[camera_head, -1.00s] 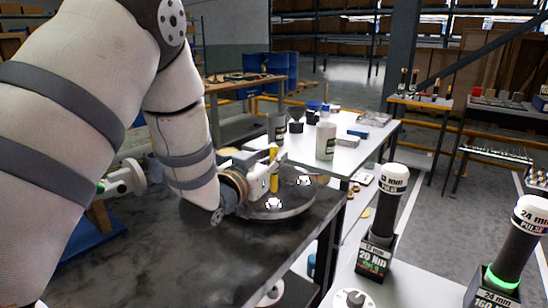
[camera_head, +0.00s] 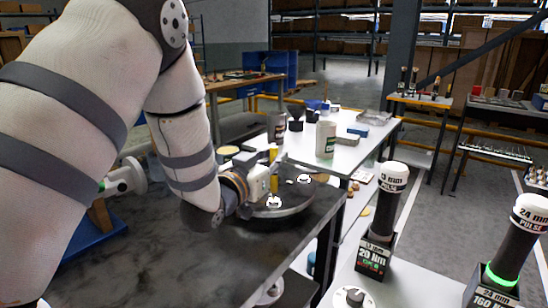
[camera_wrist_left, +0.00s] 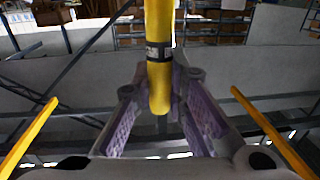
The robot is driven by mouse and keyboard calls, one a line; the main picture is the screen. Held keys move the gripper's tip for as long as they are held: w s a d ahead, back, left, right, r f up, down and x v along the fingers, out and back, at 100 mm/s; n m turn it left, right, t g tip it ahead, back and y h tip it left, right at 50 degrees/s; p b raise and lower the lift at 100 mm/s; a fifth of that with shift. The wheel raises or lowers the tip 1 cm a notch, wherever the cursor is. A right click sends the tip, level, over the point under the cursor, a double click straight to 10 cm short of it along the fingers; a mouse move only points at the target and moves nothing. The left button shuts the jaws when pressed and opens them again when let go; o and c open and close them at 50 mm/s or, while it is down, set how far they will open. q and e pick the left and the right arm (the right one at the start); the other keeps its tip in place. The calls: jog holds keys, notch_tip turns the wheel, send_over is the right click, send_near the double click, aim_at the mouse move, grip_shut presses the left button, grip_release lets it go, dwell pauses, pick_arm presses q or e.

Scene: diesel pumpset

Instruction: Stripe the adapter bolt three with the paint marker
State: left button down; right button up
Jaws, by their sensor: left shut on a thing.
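The dark round adapter plate (camera_head: 290,209) lies flat on the near bench. Two pale bolt heads show on it, one at its near side (camera_head: 273,202) and one toward its right rim (camera_head: 305,179). I cannot tell which is bolt three. My left gripper (camera_head: 272,178) is above the plate and shut on the yellow paint marker (camera_head: 274,156), which stands roughly upright. In the left wrist view the marker (camera_wrist_left: 159,80), with a dark band, sits between the purple finger pads. Whether its tip touches anything is hidden. My right gripper is out of view.
The dark bench (camera_head: 150,270) is mostly clear at the front. A white table (camera_head: 350,160) behind holds a white cup (camera_head: 326,140) and small containers. Two tall pulse tools (camera_head: 381,225) (camera_head: 512,240) stand at the right. A grey knob-like part (camera_head: 354,298) sits near the front.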

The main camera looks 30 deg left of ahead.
aim_at(274, 147)
pick_arm(q)
jog(key=shift+s+d+f, duration=0.1)
jog(key=shift+s+d, duration=0.05)
jog(key=shift+r, duration=0.2)
dwell(0.3)
jog(key=shift+r, duration=0.1)
jog(key=shift+r, duration=2.45)
